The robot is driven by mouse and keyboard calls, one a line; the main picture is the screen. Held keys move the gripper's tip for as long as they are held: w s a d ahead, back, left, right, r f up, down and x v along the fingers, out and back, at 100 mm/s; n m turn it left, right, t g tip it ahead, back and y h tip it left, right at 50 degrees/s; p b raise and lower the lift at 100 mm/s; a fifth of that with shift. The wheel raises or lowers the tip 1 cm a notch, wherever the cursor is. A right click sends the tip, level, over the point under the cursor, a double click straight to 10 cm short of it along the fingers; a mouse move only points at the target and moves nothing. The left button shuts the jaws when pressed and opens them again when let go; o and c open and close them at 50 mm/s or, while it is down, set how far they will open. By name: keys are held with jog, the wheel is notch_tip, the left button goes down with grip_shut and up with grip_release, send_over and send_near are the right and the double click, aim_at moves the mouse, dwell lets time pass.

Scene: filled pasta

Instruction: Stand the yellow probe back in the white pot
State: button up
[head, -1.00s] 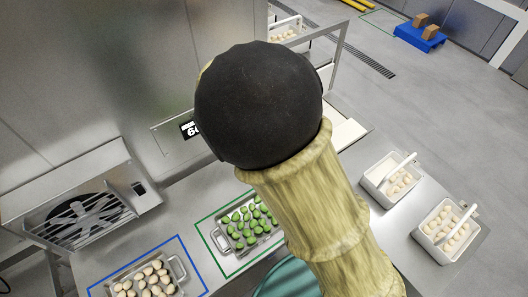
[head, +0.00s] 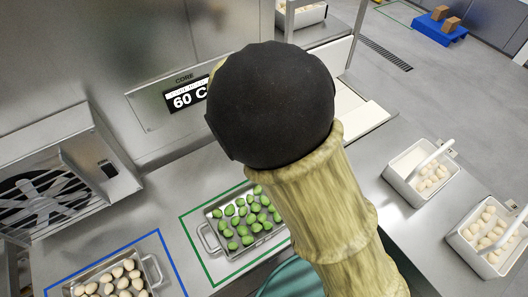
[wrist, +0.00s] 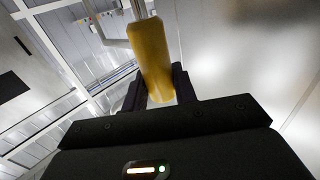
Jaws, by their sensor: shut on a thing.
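The yellow probe (wrist: 150,58) shows in the wrist view as a thick yellow handle with a thin metal rod running up out of the frame. My gripper (wrist: 160,90) is shut on the lower part of this handle, with a dark finger on each side. In the head view my own arm covers the middle, and neither the gripper nor the probe shows there. I cannot make out a white pot for the probe in either view.
A tray of green pasta (head: 208,240) lies inside a green outline, and a tray of pale pasta (head: 152,284) inside a blue one. Two white tubs (head: 402,187) (head: 463,247) stand at right.

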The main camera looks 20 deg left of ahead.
notch_tip(320, 180, down, 11)
jog(key=b, duration=0.9)
jog(key=shift+r, duration=0.1)
notch_tip(320, 180, down, 6)
jog(key=shift+f, duration=0.2)
jog(key=shift+f, duration=1.95)
